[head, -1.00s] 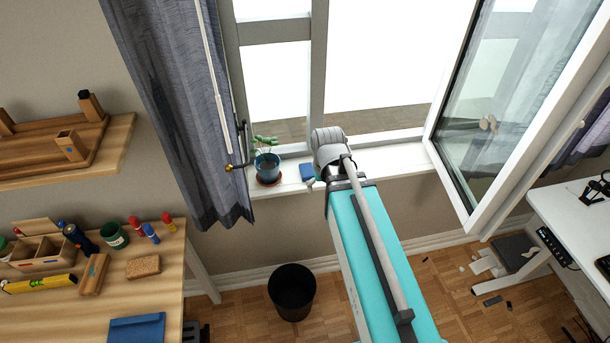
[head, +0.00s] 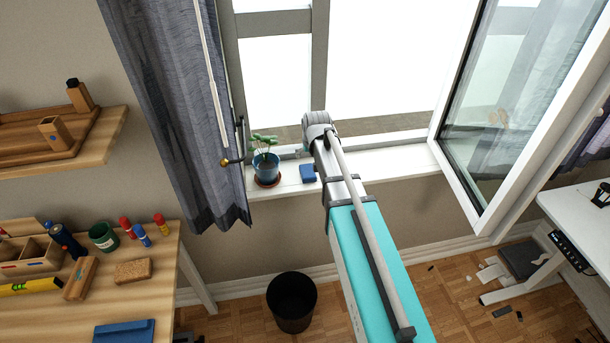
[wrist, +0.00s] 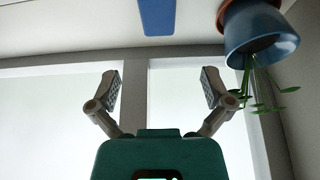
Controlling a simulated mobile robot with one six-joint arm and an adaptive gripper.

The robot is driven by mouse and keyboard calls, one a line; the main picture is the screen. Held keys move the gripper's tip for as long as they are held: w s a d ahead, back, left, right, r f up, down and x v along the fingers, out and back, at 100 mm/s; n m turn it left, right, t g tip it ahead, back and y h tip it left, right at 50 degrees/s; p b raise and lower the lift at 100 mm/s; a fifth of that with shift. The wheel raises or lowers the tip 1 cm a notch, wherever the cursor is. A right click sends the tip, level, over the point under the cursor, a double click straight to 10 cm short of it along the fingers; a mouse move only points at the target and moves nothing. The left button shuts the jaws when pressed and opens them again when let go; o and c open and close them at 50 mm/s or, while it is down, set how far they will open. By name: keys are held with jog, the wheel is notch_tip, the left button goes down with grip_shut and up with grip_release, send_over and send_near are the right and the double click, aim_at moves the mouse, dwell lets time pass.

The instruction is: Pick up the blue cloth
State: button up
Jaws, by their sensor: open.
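The blue cloth (head: 308,172) lies as a small folded block on the white windowsill (head: 400,162), just right of the potted plant. In the wrist view, which looks upside down, the cloth (wrist: 157,16) is at the top centre, partly cut off by the frame edge. My gripper (wrist: 161,87) is open and empty, its two fingers spread wide. The cloth appears above and between the fingers in that view, apart from them. In the head view my arm reaches to the window just right of the cloth and mostly hides the gripper.
A blue plant pot (head: 266,164) stands close left of the cloth; it also shows in the wrist view (wrist: 262,36). A grey curtain (head: 175,110) hangs left of it. The open window sash (head: 500,110) is at the right. A black bin (head: 291,302) stands below.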

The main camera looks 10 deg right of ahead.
jog(key=shift+f, duration=0.2)
jog(key=b, duration=0.8)
send_near(308, 172)
jog(key=x, duration=0.5)
jog(key=shift+w+a+r, duration=0.1)
jog(key=shift+w, duration=0.1)
jog(key=b+x, duration=0.3)
jog(key=shift+s+f, duration=0.2)
jog(key=shift+b+x, duration=1)
jog(key=shift+b, duration=0.05)
jog(key=c, duration=0.9)
